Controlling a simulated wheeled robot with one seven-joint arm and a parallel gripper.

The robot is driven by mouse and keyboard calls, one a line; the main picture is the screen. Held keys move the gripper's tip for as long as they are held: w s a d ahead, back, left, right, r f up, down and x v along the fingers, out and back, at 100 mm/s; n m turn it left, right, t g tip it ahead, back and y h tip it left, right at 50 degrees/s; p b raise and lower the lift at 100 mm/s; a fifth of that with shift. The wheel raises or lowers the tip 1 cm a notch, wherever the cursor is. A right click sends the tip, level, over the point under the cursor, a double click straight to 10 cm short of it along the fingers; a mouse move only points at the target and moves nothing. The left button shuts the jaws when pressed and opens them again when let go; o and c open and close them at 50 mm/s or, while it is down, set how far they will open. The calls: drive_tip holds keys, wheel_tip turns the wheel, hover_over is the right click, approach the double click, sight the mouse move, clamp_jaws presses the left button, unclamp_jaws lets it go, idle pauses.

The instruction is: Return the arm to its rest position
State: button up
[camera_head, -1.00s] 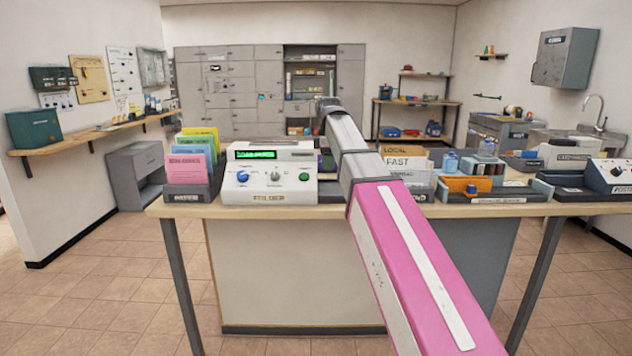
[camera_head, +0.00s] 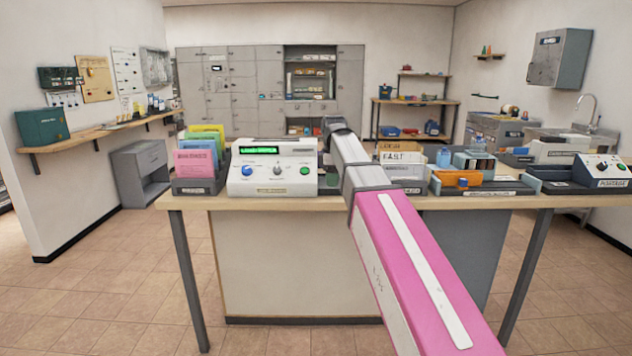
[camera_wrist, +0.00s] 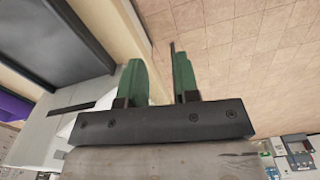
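My arm (camera_head: 415,270), with a pink link and a grey link, reaches from the bottom right over the counter. Its far end is at a grey joint (camera_head: 335,125) above the counter's back part. My gripper is hidden in the head view. In the wrist view my gripper (camera_wrist: 158,75) has two green fingers standing apart.
The wooden counter (camera_head: 330,203) spans the middle. On it stand a white machine (camera_head: 272,170) with a green display, a tray of coloured cards (camera_head: 200,160), a FAST card holder (camera_head: 402,170) and an orange block (camera_head: 458,180). Tiled floor (camera_head: 110,290) is free at left.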

drive_tip(key=s+d+f+m, duration=0.4)
drive_tip(key=s+f+m, duration=0.1)
drive_tip(key=f, duration=0.7)
drive_tip(key=s+d+f+m, duration=0.5)
drive_tip(key=s+f, duration=0.2)
drive_tip(key=f, duration=0.6)
drive_tip(key=s+d+f+m, duration=0.4)
drive_tip(key=s+f+m, duration=0.2)
drive_tip(key=f, duration=0.7)
drive_tip(key=shift+s+d+f, duration=0.2)
drive_tip(key=shift+s, duration=0.35)
